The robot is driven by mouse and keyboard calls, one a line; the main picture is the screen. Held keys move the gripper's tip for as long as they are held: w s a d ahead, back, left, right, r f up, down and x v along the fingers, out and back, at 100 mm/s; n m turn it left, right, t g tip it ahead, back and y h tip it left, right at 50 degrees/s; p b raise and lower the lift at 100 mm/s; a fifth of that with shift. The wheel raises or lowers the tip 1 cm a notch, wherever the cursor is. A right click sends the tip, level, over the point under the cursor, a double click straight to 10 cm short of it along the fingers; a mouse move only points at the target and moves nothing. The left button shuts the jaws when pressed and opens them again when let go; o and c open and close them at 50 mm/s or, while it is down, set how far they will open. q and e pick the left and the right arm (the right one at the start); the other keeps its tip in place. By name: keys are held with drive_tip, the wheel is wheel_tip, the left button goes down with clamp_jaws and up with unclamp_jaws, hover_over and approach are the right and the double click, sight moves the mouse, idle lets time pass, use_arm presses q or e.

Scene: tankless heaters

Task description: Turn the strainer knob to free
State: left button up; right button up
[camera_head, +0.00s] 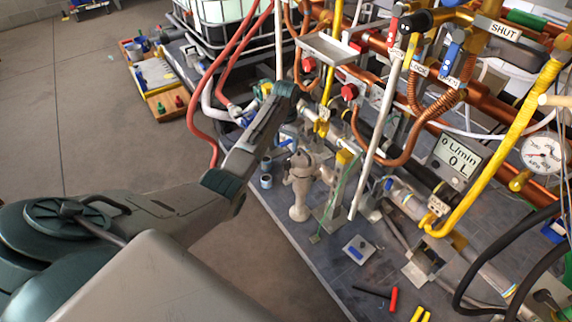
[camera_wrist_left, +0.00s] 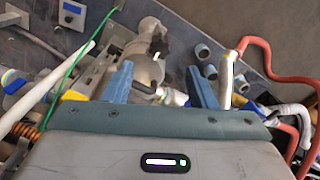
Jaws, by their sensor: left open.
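The beige strainer body (camera_head: 300,183) stands upright on the grey bench in the head view, near its left edge. It also shows in the left wrist view (camera_wrist_left: 150,42), beyond my fingers. I cannot clearly make out the strainer's knob or which way it is set. My left gripper (camera_wrist_left: 160,74) is open, its two blue fingers spread on either side of the strainer's lower part in the picture. I cannot tell whether they touch it. In the head view the left gripper (camera_head: 283,94) is above and behind the strainer, its fingertips hard to see. My right gripper is out of view.
Copper and yellow pipes (camera_head: 540,115) crowd the right side. A red hose (camera_head: 213,100) loops at the left. Short grey pipe pieces (camera_wrist_left: 202,52) lie beside the strainer. A flow meter (camera_head: 460,158) stands at right.

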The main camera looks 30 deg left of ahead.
sight(286, 161)
use_arm(q)
wheel_tip(286, 161, down, 10)
drive_tip(key=shift+r+b, duration=0.2)
drive_tip(key=shift+b, duration=0.8)
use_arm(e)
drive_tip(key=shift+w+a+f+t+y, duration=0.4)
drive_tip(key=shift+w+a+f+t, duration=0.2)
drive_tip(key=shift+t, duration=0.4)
use_arm(q)
drive_tip(key=c, duration=1)
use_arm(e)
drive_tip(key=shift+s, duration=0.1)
